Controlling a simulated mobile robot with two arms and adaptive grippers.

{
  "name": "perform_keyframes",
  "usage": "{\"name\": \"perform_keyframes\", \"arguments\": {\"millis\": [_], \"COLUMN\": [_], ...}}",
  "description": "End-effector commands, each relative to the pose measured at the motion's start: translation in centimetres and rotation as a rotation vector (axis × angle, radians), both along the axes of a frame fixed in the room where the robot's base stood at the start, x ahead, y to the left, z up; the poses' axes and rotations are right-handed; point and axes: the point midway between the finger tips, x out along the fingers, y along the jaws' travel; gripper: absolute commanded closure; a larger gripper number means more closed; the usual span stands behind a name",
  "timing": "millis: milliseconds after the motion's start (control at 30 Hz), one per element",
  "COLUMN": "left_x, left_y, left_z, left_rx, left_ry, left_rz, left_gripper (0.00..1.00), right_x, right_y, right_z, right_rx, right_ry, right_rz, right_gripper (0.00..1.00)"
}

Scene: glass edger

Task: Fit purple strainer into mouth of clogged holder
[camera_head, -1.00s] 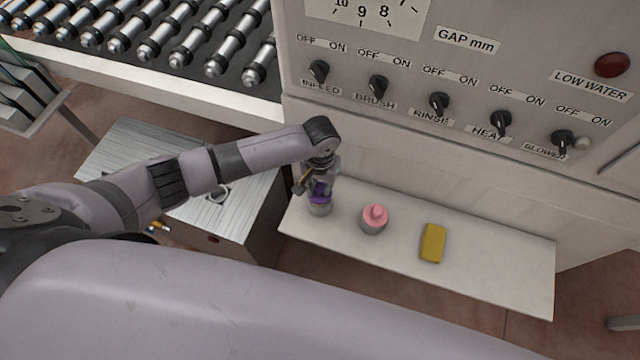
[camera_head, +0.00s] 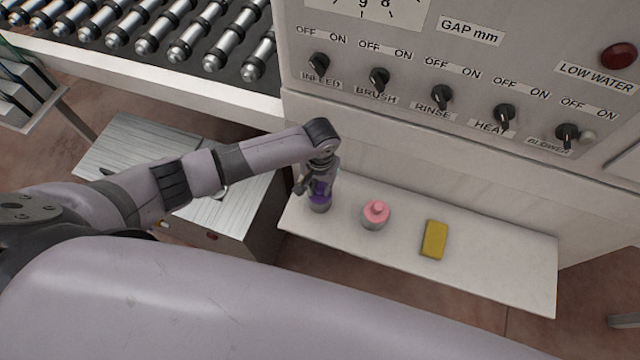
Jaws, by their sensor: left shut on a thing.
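The purple strainer (camera_head: 320,190) is in my left gripper (camera_head: 318,183), which is shut on it at the left end of the white shelf. A grey cup-like holder (camera_head: 320,206) stands right below the strainer. The strainer's lower part is at the holder's mouth; I cannot tell whether it is seated inside. A second grey holder (camera_head: 374,222) with a pink strainer (camera_head: 376,210) in its top stands to the right on the shelf. My right gripper is not in view.
A yellow sponge-like block (camera_head: 434,239) lies on the white shelf (camera_head: 500,265), whose right end is bare. The machine panel with knobs (camera_head: 440,97) rises behind. A metal cabinet (camera_head: 245,225) stands left of the shelf, below the roller conveyor (camera_head: 190,45).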

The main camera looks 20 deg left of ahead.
Motion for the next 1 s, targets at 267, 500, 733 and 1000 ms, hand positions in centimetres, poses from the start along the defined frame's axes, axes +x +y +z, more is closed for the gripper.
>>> {"name": "perform_keyframes", "arguments": {"millis": [267,500,733,1000], "left_x": [0.0,0.0,0.0,0.1], "left_y": [0.0,0.0,0.0,0.0], "left_z": [-0.5,-0.5,-0.5,0.5], "left_rx": [-0.001,0.0,0.0,-0.002], "left_ry": [-0.001,-0.001,0.0,-0.002], "left_rz": [0.0,0.0,0.0,0.0], "left_gripper": [0.76,0.6,0.55,0.55], "right_x": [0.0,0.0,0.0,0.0], "right_y": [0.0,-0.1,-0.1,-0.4], "right_z": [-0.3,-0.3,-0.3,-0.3], "right_rx": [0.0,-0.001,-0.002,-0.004], "right_ry": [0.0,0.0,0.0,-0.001], "right_rz": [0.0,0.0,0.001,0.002], "right_gripper": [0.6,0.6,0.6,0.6]}}
